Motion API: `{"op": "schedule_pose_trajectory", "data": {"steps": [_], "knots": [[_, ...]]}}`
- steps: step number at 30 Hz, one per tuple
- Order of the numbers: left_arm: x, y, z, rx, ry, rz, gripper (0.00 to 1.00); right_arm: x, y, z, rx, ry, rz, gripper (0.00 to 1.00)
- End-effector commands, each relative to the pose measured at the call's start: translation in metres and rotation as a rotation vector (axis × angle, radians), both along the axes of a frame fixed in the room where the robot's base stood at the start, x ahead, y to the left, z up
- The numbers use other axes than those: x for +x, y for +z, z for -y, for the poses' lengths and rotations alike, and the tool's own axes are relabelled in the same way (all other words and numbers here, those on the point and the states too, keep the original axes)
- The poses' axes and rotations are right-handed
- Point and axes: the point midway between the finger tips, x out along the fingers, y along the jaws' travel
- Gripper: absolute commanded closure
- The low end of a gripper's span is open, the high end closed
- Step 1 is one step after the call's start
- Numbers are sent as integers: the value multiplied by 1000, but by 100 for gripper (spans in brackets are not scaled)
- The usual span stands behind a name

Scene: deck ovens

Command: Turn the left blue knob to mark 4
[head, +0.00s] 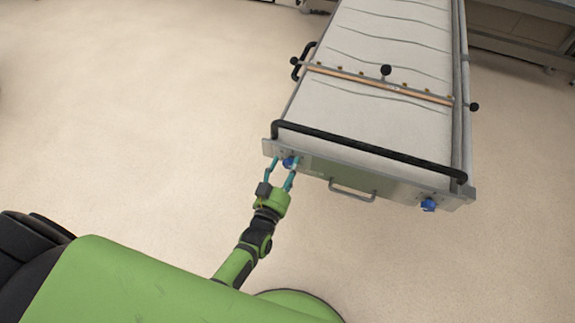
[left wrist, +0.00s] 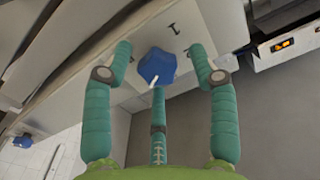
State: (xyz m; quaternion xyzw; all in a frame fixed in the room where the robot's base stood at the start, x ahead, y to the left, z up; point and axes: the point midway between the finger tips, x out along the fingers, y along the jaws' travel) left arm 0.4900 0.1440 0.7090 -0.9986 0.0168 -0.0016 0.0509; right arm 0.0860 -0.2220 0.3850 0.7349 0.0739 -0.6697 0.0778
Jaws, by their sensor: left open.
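The left blue knob (head: 289,162) is on the front panel of the long bed-like unit, near the panel's left end. My left gripper (head: 283,170) is at this knob, its green fingers open on either side. In the left wrist view the knob (left wrist: 156,65) sits between the spread fingertips of my left gripper (left wrist: 160,58), with a third finger below it. A white pointer line shows on the knob's lower edge. I cannot tell whether any finger touches the knob. Dark marks show on the panel above and right of it, too unclear to read. My right gripper is not in view.
A second blue knob (head: 428,204) is at the panel's right end. A silver handle (head: 352,191) is between the knobs, and a black bar (head: 365,149) runs above the panel. Bare floor (head: 150,130) lies to the left.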

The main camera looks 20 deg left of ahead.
Motion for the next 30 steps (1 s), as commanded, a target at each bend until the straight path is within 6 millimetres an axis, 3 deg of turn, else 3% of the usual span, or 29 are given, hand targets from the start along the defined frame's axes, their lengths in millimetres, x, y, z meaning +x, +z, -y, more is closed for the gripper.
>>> {"op": "schedule_pose_trajectory", "data": {"steps": [15, 21, 30], "knots": [[-98, 0, -3, 1, -2, -1, 41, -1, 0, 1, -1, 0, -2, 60], [-112, 1, -3, 1, -1, 2, 41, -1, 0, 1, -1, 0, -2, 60], [-112, 1, -4, 1, -1, 2, 41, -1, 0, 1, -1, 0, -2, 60]]}}
